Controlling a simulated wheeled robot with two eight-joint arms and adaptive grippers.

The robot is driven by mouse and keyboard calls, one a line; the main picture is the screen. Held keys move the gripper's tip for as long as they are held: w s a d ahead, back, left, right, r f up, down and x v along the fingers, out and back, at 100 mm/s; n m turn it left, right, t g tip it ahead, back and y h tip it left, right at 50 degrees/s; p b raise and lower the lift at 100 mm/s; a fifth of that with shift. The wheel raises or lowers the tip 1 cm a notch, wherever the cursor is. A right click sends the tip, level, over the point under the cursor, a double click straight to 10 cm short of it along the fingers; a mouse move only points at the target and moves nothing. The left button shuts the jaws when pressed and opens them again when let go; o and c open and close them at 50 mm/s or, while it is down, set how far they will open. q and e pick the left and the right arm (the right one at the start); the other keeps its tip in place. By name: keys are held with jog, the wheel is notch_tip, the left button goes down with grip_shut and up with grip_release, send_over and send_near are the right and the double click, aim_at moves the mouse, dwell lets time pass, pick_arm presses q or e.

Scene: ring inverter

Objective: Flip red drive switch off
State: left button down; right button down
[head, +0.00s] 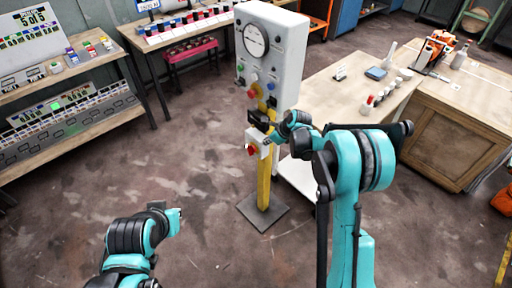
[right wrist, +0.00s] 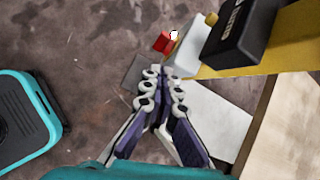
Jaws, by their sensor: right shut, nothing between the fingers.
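A red switch knob (head: 252,149) sits on the front of a small white box (head: 262,138) low on the yellow post of a control pedestal (head: 272,50). In the right wrist view the red knob (right wrist: 163,42) has a small white tip beside it and stands just beyond the fingertips. My right gripper (head: 269,140) is at the box, close to the knob on its right. In the right wrist view its fingers (right wrist: 162,76) are together and empty, with a small gap to the knob. My left arm shows at the bottom left, but its gripper cannot be made out.
A black box (right wrist: 240,32) is fixed to the yellow post (head: 264,185) above the white box. Another red button (head: 253,92) is higher on the pedestal. A wooden table (head: 335,90) stands at right, shelves (head: 75,140) at left. The floor between is clear.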

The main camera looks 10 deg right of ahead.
jog(key=f+n, duration=0.1)
jog(key=n, duration=0.3)
jog(key=s+d+f+n+t, duration=0.1)
jog(key=n, duration=0.4)
jog(key=s+f+n+y, duration=0.1)
jog(key=n, duration=0.4)
jog(key=shift+s+d+t, duration=0.15)
jog(key=shift+s+t, duration=0.05)
jog(key=shift+t, duration=0.1)
jog(key=shift+f, duration=0.1)
jog(key=b, duration=0.4)
send_near(250, 150)
jog(key=x, duration=0.5)
jog(key=shift+f, duration=0.3)
jog(key=shift+w+a+f+b, duration=0.15)
jog(key=shift+w+a+b, duration=0.15)
jog(key=shift+w+b, duration=0.1)
